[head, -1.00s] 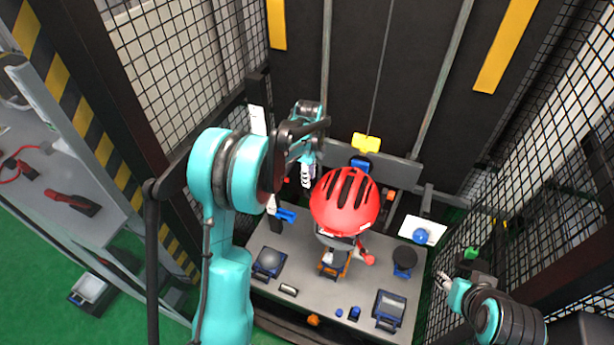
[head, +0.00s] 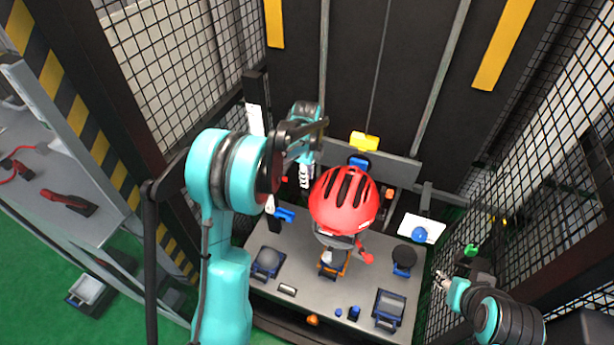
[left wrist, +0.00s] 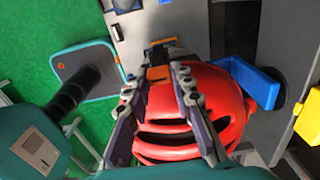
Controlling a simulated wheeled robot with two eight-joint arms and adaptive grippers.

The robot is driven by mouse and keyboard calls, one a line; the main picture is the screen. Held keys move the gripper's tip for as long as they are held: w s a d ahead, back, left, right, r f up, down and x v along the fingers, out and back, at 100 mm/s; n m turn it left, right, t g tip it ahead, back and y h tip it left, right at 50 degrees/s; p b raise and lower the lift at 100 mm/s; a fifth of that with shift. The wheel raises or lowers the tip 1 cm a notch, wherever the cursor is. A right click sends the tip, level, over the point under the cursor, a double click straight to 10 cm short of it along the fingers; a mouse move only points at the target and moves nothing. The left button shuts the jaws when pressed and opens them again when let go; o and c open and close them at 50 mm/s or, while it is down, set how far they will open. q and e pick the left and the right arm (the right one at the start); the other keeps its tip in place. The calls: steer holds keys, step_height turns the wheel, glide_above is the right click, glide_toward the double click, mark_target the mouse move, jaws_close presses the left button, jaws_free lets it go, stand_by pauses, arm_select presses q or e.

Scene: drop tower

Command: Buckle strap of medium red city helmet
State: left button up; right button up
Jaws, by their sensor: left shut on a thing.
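The red city helmet (head: 343,202) sits on a grey headform (head: 333,241) near the middle of the grey table. Its strap and buckle are not clear in either view; a red piece (head: 366,256) hangs at its lower right. My left gripper (head: 305,178) is at the helmet's left side.
A yellow block (head: 364,141) is behind the helmet. Mesh walls (head: 540,140) close in the sides. A side bench (head: 70,190) stands left.

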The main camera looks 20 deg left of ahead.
arm_select(q)
steer(key=shift+f, duration=0.35)
steer(key=shift+f+b, duration=1.1)
steer(key=shift+f, duration=0.25)
steer(key=o, duration=0.8)
steer(key=shift+r, duration=0.1)
steer(key=shift+o, duration=0.2)
step_height(320, 180, up, 12)
steer(key=shift+s, duration=0.15)
